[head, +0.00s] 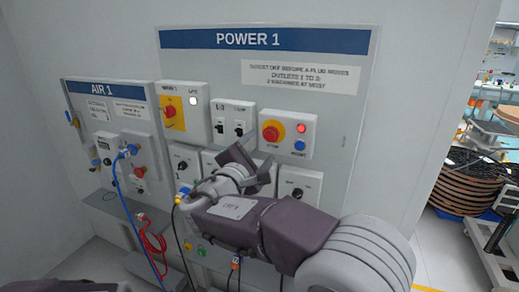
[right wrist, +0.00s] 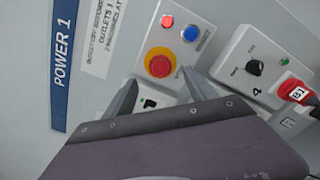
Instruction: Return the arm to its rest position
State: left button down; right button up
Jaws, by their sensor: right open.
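My right arm (head: 285,225) comes in from the lower right, in front of the POWER 1 panel (head: 350,125). My right gripper (head: 254,164) is open, with its fingers pointing at the panel below the two-switch box (head: 233,121). In the right wrist view the two fingers (right wrist: 160,88) stand apart with nothing seen between them. They lie in front of the panel near the red and yellow stop button (right wrist: 159,63); I cannot tell whether they touch anything. My left gripper is not in view.
The stop box (head: 300,132) has a lit red lamp and a blue button. A red plug marked B1 (right wrist: 296,90) sits in a lower outlet. The AIR 1 panel (head: 92,100) at left has a blue hose (head: 127,205) and a red coil (head: 152,238). Cable reels (head: 468,190) stand at right.

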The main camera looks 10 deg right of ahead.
jog(key=s+d+f+m+g+h, duration=0.1)
jog(key=d+m+g+h, duration=0.2)
jog(key=d, duration=0.7)
jog(key=s+d+f+m+g+y, duration=0.2)
jog(key=s+d+f+g, duration=0.3)
jog(key=f, duration=0.4)
jog(key=s+d+f+m+g+y, duration=0.1)
jog(key=s+d+f+m+g, duration=0.15)
jog(key=s+d+f, duration=0.55)
jog(key=s+a+f+m+g+y, duration=0.45)
jog(key=s+a+f, duration=0.4)
jog(key=f, duration=0.45)
jog(key=s+a+f+m+t+y, duration=0.1)
jog(key=s+a+f+m+y, duration=0.1)
jog(key=a+f+m+y, duration=0.2)
jog(key=shift+a+f+m+y, duration=0.2)
jog(key=shift+a+m+y, duration=0.65)
jog(key=shift+a+m, duration=1.3)
